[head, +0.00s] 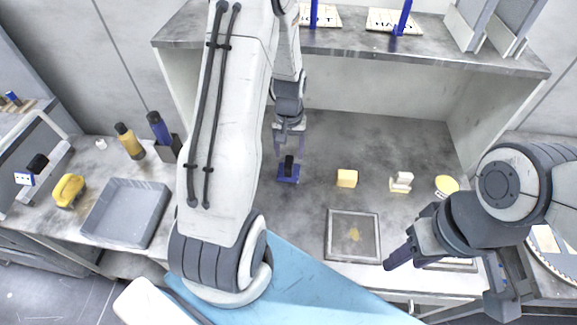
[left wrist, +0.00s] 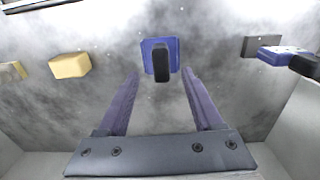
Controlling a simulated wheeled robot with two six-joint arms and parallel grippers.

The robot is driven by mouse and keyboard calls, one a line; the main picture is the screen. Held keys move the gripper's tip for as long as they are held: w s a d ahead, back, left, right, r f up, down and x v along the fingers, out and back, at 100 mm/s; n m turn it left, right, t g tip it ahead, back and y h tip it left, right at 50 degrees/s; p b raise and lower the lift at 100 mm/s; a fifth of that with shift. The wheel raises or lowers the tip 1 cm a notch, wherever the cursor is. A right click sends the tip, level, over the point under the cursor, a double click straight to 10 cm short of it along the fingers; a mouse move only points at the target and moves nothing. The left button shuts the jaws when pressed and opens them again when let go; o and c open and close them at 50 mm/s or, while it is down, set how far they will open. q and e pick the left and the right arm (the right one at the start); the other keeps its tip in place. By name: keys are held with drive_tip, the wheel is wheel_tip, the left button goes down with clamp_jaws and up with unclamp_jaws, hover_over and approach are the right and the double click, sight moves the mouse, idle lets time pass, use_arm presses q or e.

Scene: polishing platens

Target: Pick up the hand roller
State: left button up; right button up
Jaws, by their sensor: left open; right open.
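The hand roller, which I take to be the blue piece with an upright black handle (head: 288,172), stands on the grey worktop (head: 325,140) under the shelf. In the left wrist view the hand roller (left wrist: 160,48) is centred just beyond the fingertips. My left gripper (head: 289,150) is open and empty, pointing down above it, with one finger on each side of the handle's line. I see no contact. In the left wrist view the left gripper (left wrist: 160,74) has nothing between its fingers. My right gripper (head: 391,264) is open, low at the right near the worktop's front edge.
A framed plate (head: 336,250) lies in front. A grey tray (head: 126,238) and bottles (head: 129,141) stand left. The shelf (head: 440,62) overhangs behind.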

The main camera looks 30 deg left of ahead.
sight(289, 161)
use_arm(q)
drive_tip(key=shift+f, duration=0.55)
drive_tip(key=shift+f+p, duration=0.35)
drive_tip(key=shift+p, duration=0.05)
wheel_tip(289, 161, down, 3)
drive_tip(key=shift+a+f+p, duration=0.1)
drive_tip(key=shift+a+p, duration=0.05)
drive_tip(key=shift+p, duration=0.6)
drive_tip(key=shift+f, duration=0.6)
clamp_jaws()
